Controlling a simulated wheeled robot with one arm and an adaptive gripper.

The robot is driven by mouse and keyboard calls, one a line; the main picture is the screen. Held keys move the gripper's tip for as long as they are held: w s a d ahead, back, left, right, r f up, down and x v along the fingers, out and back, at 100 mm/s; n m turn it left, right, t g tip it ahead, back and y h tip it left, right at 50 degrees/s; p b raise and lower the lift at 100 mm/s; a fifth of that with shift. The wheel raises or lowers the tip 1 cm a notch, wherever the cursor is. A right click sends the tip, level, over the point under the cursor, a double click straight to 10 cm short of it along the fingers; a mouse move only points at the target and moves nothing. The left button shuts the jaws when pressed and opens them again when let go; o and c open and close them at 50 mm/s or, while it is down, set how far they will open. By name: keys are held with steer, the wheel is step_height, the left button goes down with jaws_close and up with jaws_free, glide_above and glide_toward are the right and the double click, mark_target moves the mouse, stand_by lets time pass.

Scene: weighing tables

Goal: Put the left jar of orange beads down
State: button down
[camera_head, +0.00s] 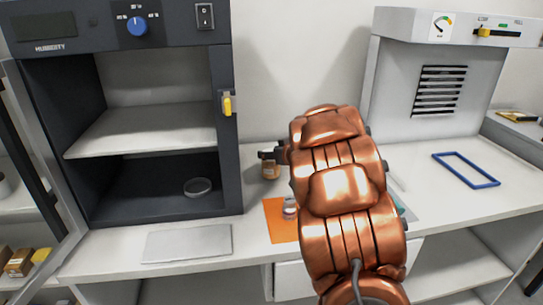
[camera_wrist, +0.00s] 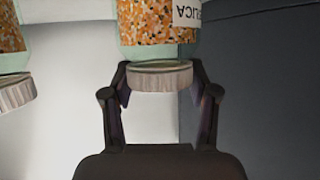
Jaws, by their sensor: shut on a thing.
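The left jar of orange beads (camera_head: 270,170) is by the right side of the dark cabinet, with its lower part near the white counter. In the wrist view this jar (camera_wrist: 157,28) is upright to the camera's axis, with a pale lid, orange and white beads and a partly cut-off label. My gripper (camera_wrist: 158,78) is shut on it at the lid; its dark tip also shows in the head view (camera_head: 272,154). A second jar of similar beads (camera_wrist: 14,45) is cut off at the left edge of the wrist view. I cannot tell whether the held jar touches the counter.
The dark cabinet (camera_head: 229,170) stands close to the held jar, open-fronted, with a glass dish (camera_head: 198,187) inside. An orange mat (camera_head: 277,222) bears a small metallic object (camera_head: 290,208). A blue frame (camera_head: 466,183) lies at right. My copper-coloured arm hides the counter's middle.

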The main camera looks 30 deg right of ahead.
steer(key=shift+f, duration=0.15)
steer(key=shift+c, duration=1.5)
jaws_free()
steer(key=v, duration=1.2)
steer(key=shift+p, duration=0.45)
